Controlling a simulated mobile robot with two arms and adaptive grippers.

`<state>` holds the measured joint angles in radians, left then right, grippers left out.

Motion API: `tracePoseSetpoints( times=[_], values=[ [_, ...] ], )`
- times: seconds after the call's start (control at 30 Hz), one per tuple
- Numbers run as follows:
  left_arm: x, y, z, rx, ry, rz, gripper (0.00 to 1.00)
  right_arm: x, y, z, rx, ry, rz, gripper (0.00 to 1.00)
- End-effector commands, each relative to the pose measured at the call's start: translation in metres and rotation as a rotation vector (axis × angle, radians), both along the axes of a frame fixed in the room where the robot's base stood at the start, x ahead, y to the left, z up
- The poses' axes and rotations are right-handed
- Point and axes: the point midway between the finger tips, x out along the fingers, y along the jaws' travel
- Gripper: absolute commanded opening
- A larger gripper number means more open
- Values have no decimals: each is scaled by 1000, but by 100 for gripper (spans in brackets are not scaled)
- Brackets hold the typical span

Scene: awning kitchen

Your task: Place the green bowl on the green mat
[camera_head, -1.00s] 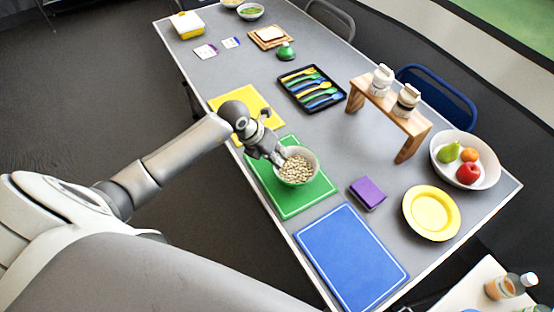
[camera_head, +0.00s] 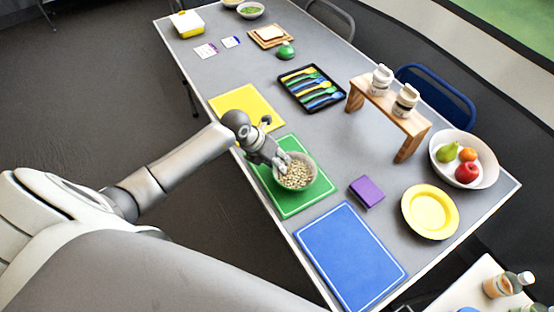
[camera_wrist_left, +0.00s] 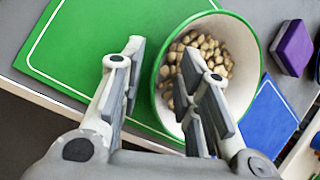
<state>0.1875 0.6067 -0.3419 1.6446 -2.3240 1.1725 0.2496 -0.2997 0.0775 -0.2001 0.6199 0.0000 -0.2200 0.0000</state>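The green bowl (camera_head: 312,183), green outside and white inside and filled with pale beige nuts or beans, stands upright on the green mat (camera_head: 293,206), near the mat's right edge. My left gripper (camera_head: 281,161) is at the bowl's left rim. In the left wrist view my left gripper (camera_wrist_left: 165,75) is open, with one finger outside the bowl over the mat and the other over its inside. The rim of the bowl (camera_wrist_left: 154,75) lies between the fingers, with gaps visible on both sides. My right gripper is not in view.
A yellow mat (camera_head: 240,101) and a blue mat (camera_head: 350,258) flank the green one. A purple block (camera_head: 367,191), yellow plate (camera_head: 430,212), fruit bowl (camera_head: 484,177), wooden stand (camera_head: 395,115) and cutlery tray (camera_head: 296,104) stand to the right. Bare table lies between them.

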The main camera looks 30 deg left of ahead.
Motion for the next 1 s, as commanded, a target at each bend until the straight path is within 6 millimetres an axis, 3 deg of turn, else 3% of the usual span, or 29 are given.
tracePoseSetpoints(
  times=[0.17, 0.7, 1.0],
  values=[
    [-5, 6, 13, 1, -2, 0, 31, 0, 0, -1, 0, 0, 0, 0],
    [-39, 34, 97, 2, -1, 0, 31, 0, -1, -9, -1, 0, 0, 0],
    [-43, 36, 106, 0, 1, 1, 31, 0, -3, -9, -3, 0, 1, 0]
  ],
)
